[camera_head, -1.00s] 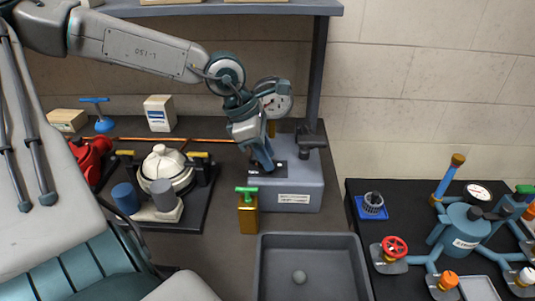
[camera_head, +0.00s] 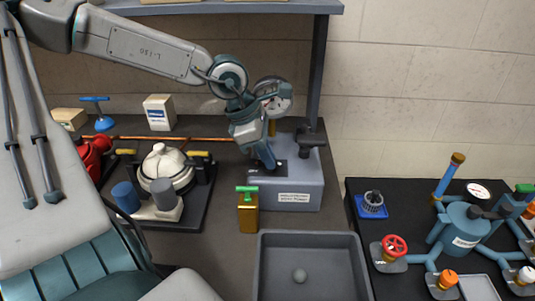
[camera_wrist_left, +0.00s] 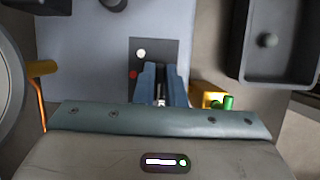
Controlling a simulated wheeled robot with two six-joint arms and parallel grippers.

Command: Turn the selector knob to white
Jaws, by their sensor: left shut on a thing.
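The grey selector box (camera_head: 292,198) with a white label stands on the bench below the shelf post. Its dark plate (camera_wrist_left: 146,46) carries a white dot (camera_wrist_left: 141,53) and a red dot (camera_wrist_left: 133,75) in the left wrist view. My left gripper (camera_head: 270,165) reaches down onto the plate from the left. In the left wrist view its two blue fingers (camera_wrist_left: 161,84) are shut on the selector knob. The fingers hide most of the knob, so I cannot tell which mark it points to. My right gripper is not in view.
A brass block with a green handle (camera_head: 248,211) stands just in front of the box. An empty-looking grey tray (camera_head: 312,238) with a small round feature lies nearer. A white-lidded pot (camera_head: 164,165) is left.

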